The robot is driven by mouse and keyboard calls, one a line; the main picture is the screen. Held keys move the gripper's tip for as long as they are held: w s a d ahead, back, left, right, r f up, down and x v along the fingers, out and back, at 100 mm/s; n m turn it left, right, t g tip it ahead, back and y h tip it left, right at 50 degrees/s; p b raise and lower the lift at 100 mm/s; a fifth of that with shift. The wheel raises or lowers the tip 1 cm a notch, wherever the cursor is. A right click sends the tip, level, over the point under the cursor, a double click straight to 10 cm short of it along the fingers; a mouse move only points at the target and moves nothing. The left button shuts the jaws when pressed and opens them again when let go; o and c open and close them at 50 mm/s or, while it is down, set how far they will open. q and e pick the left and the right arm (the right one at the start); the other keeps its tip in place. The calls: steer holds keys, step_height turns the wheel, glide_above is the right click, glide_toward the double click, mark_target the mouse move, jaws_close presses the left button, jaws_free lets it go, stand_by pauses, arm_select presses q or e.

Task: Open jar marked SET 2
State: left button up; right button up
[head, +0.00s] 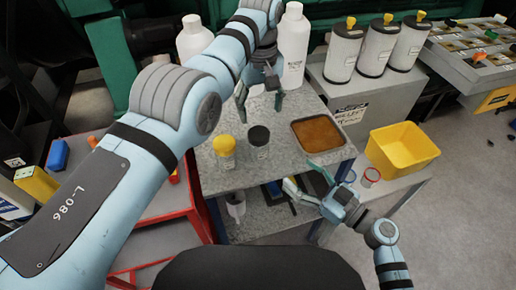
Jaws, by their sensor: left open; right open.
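Two small jars stand upright on the grey bench top (290,165). One jar has a yellow lid (225,150) and the other has a black lid (259,145). Their labels are too small to read, so I cannot tell which is marked SET 2. Both lids appear to be on. My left gripper (260,101) is open and empty, above and behind the black-lidded jar, with its fingers pointing down. My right gripper (305,182) is open and empty at the bench's front right edge, to the right of and nearer than both jars, touching neither.
A shallow tray of brown liquid (318,133) lies to the right of the jars. White bottles (291,48) stand at the back. A yellow bin (402,148) and a small red-rimmed container (371,176) are at right. A red trolley (150,197) is at left. Bench surface around the jars is clear.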

mark_target(266, 148)
arm_select(q)
steer(key=shift+w+a+f, duration=0.1)
steer(key=shift+w+a, duration=0.05)
steer(key=shift+w, duration=0.1)
arm_select(e)
steer(key=x, duration=1.4)
steer(key=shift+w, duration=0.2)
